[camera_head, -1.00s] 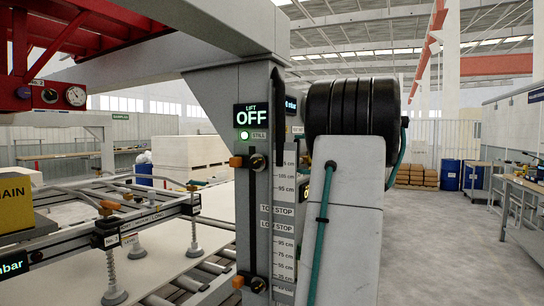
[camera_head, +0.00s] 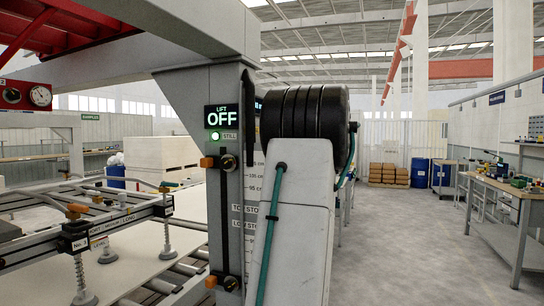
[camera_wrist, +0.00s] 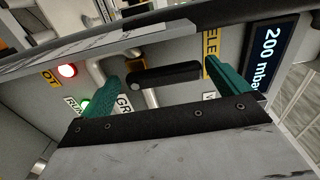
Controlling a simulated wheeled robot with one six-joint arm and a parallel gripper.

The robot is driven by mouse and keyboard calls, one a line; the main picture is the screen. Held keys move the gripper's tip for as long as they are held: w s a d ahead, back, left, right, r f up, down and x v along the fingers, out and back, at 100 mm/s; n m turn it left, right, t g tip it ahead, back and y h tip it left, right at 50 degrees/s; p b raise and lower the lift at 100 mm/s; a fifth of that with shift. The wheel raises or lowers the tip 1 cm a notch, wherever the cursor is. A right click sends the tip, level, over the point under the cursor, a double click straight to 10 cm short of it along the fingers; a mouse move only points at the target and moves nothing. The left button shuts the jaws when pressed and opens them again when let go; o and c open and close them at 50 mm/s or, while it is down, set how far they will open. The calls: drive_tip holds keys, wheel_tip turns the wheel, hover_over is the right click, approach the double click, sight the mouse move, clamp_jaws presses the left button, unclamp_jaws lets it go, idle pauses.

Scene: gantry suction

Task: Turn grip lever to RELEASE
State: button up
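The grip lever (camera_wrist: 165,75) shows in the wrist view as a black bar handle on a grey panel. It lies between the two teal fingers of my gripper (camera_wrist: 161,71). The fingers are spread, one near each end of the bar; I cannot tell whether either touches it. A partly hidden yellow RELEASE label (camera_wrist: 210,45) is by the right finger. A white label beginning "GR" (camera_wrist: 125,106) is by the left finger. In the head view my own arm link hides the gripper and lever.
A display (camera_wrist: 268,60) beside the lever panel reads 200 mbar. A red lamp (camera_wrist: 67,71) and a green lamp (camera_wrist: 84,104) are lit at left. The gantry column's lift display (camera_head: 227,116) reads OFF. A workbench (camera_head: 510,190) stands right, with clear floor before it.

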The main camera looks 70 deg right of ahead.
drive_tip(key=s, duration=0.7)
drive_tip(key=shift+s, duration=0.35)
drive_tip(key=shift+a, duration=0.2)
